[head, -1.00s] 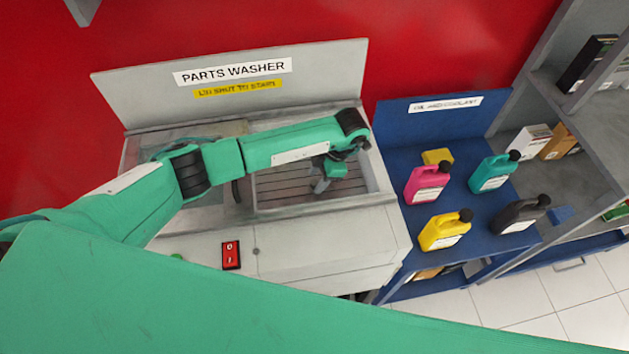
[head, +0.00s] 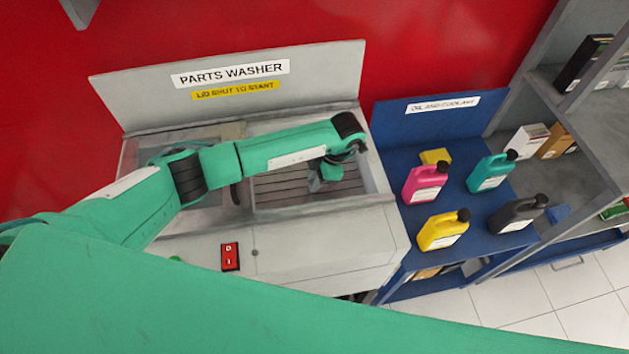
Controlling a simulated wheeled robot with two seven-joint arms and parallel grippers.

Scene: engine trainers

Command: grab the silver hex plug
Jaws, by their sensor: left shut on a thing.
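My left gripper (head: 316,184) hangs from the end of the green arm over the slatted basin of the parts washer (head: 325,228). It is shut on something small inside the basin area. The held thing is hidden by the fingers and the wrist; in this place I take it for the silver hex plug, but I cannot make out its shape. No other silver hex plug shows in the basin. My right gripper is not in view.
The basin's walls rise around my left gripper. A red switch (head: 230,257) is on the washer's front. At right, a blue stand (head: 415,121) holds pink (head: 424,184), teal (head: 490,172), yellow (head: 443,231) and black (head: 517,214) bottles. Grey shelves stand beyond.

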